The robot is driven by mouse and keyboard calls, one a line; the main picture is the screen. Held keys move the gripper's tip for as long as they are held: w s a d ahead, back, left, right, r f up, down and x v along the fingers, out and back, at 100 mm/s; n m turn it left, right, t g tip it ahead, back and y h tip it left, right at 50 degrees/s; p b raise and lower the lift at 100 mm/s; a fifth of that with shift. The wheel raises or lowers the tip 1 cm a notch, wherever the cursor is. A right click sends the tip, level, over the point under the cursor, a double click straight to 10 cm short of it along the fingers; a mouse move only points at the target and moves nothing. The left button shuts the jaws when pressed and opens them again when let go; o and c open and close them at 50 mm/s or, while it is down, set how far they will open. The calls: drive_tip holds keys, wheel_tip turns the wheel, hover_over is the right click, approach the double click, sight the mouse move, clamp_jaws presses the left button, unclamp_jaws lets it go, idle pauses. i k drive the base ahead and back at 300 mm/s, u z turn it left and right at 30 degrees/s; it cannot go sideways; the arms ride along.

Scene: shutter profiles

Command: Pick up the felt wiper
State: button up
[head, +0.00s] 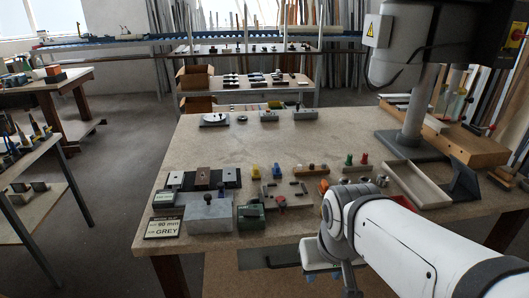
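I cannot make out with certainty which item is the felt wiper; the pieces on the workbench (230,145) are small in the head view. Candidates near the front edge are a green block with a dark top (250,216) and a grey block with a small knob (207,214). My gripper (322,272) is at the bottom centre, in front of the bench's front edge, apart from these pieces. Its fingers are small, bluish and partly hidden by my wrist, so its opening and anything held are unclear.
A sign reading "90 mm GREY" (163,227) lies at the front left corner. A grey machine column (414,110) rises at the back right. The bench's middle left is clear.

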sight(277, 173)
drive_tip(key=i, duration=0.85)
drive_tip(key=u, duration=0.05)
